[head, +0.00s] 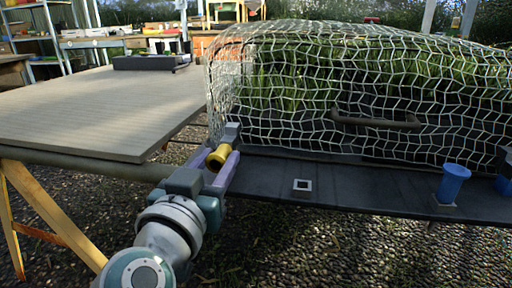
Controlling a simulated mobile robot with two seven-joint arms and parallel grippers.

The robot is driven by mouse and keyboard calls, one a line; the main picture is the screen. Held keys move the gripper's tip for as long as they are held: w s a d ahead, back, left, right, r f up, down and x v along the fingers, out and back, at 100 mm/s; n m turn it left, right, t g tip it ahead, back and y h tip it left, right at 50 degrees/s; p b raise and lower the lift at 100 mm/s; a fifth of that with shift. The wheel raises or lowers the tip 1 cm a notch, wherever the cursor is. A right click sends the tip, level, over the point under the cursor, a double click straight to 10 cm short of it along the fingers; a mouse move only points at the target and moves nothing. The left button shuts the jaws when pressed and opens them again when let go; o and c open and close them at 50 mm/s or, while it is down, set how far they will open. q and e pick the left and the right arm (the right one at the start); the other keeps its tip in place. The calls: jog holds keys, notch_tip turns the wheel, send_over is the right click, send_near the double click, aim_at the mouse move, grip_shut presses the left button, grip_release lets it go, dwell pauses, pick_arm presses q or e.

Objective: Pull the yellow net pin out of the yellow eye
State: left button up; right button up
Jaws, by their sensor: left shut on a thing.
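The yellow net pin (217,158) shows as a short, tilted yellow cylinder near the left front corner of the netted bed. My left gripper (223,165) has its purple fingers on either side of it and is shut on it. A grey block (232,132) sits just behind the pin's upper end. I cannot make out the yellow eye apart from the pin, nor tell how deep the pin sits in it. My right gripper is not in view.
A pale net (350,90) arches over green plants, with a brown handle (376,120) on its front. A wooden table (90,110) fills the left.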

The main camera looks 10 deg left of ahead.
pick_arm(q)
jog(key=shift+s, duration=0.15)
jog(key=shift+s+a+p, duration=0.1)
jog(key=shift+s+p, duration=1.15)
jog(key=shift+s, duration=1.05)
jog(key=shift+s+p, duration=0.85)
jog(key=shift+s, duration=1.5)
